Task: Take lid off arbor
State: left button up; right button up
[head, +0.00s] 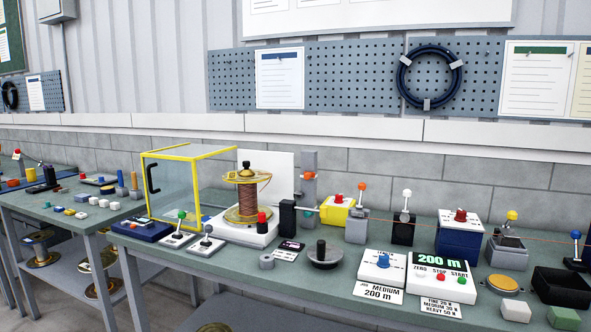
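A spool of brown wire (247,199) with brass-coloured flanges stands upright on a white base. A dark knob-shaped cap (246,168) sits on top of it, at the arbor's upper end. The arbor's shaft is hidden inside the spool. A dark round disc with an upright knob (325,255) rests on the bench to the right of the spool; I cannot tell whether it is a lid. Neither of my grippers is in view.
A clear guard with yellow edges (190,155) stands left of and behind the spool. Small levers (181,229) stand in front of it. A 200 m counter box (441,277) and a black bin (563,288) are at right. Bare bench (215,262) lies front left.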

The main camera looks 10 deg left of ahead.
aim_at(246, 172)
jog(key=i+j+z, duration=0.3)
jog(key=j+z, duration=0.3)
jog(key=j, duration=0.15)
jog(key=i+j+z, duration=0.25)
jog(key=j, duration=0.25)
jog(key=j+z, duration=0.3)
jog(key=k+j, duration=0.05)
jog(key=j, duration=0.05)
